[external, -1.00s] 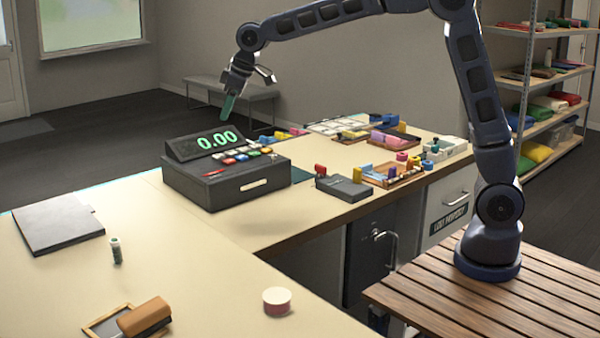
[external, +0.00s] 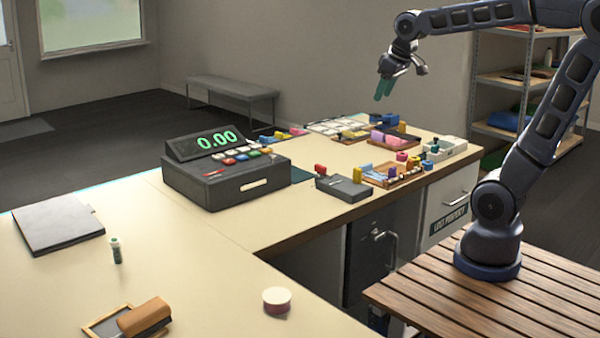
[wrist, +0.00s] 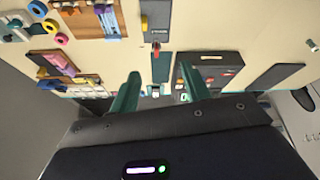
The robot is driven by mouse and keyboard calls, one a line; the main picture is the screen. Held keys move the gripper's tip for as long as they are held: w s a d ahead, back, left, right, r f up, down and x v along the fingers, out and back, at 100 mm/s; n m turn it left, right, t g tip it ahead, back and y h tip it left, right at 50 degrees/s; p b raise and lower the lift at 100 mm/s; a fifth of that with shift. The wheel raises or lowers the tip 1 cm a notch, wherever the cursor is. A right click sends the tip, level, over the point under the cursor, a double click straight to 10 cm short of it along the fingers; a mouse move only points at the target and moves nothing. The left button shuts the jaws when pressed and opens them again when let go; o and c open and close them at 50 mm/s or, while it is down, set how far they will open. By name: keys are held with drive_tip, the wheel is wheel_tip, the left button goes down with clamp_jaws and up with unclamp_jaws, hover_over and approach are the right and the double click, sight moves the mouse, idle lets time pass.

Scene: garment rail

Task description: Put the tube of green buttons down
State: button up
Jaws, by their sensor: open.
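The tube of green buttons (external: 116,250) stands upright on the pale counter (external: 185,270) at the left, with a whitish cap. Nothing holds it. A small light and dark item at the right edge of the wrist view may be this tube, but it is too small to tell. My gripper (external: 384,90) is raised above the far right part of the counter, well away from the tube. Its two green fingers stand apart in the wrist view (wrist: 160,88), with nothing between them.
A cash register (external: 225,175) stands mid-counter. Right of it are a dark card reader (external: 343,188) and several trays of sewing goods (external: 400,172). A grey folder (external: 58,222), a brown-handled brush (external: 145,316) and a pink-sided roll (external: 276,300) lie around clear counter space.

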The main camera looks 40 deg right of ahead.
drive_tip(key=s+d+f+m, duration=0.1)
drive_tip(key=s+d+f, duration=0.2)
drive_tip(key=s, duration=0.3)
drive_tip(key=s+d+f+m, duration=0.1)
drive_tip(key=s+d+f, duration=0.2)
drive_tip(key=s, duration=0.3)
drive_tip(key=shift+s+d+f+m+h, duration=0.15)
drive_tip(key=shift+s+d+m+h, duration=0.2)
drive_tip(key=shift+d, duration=0.2)
